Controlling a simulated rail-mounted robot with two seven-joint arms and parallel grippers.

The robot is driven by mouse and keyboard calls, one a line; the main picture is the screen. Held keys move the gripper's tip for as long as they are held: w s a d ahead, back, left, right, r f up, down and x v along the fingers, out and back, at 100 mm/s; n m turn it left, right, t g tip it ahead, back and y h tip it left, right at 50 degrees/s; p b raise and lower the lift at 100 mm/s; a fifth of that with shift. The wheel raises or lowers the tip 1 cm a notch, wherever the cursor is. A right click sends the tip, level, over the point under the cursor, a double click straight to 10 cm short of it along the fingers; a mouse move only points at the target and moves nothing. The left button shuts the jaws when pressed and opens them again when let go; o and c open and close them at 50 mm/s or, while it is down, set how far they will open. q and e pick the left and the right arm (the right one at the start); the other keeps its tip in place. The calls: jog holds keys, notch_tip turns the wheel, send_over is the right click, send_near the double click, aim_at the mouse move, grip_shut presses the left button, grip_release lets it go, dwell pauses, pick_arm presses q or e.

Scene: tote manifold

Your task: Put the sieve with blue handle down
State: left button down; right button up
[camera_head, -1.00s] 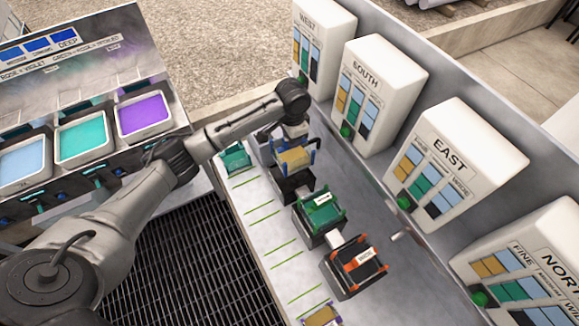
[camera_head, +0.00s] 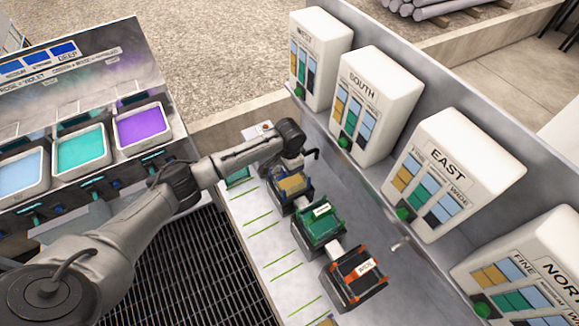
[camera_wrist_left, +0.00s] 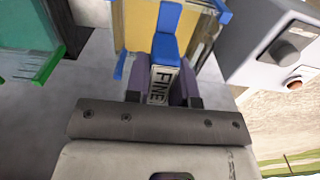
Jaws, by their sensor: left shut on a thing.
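The sieve with blue handle (camera_head: 292,185) has a tan mesh and blue corners. In the head view it is low, at the place of the black stand at the far end of the row. I cannot tell whether it fully rests there. My left gripper (camera_wrist_left: 163,88) is shut on its blue handle (camera_wrist_left: 168,38), with a purple finger on each side of the FINE label (camera_wrist_left: 160,85). In the head view the arm hides part of the handle. My right gripper is not in view.
A green sieve (camera_head: 320,222) and an orange-cornered sieve (camera_head: 358,270) sit on stands nearer in the row. White boxes, including SOUTH (camera_head: 372,92) and EAST (camera_head: 455,160), line the right side. Colored trays (camera_head: 142,127) stand at left.

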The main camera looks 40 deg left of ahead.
pick_arm(q)
jog(key=c, duration=1)
grip_release()
notch_tip(320, 180, up, 12)
jog(key=shift+r, duration=0.1)
dwell(0.3)
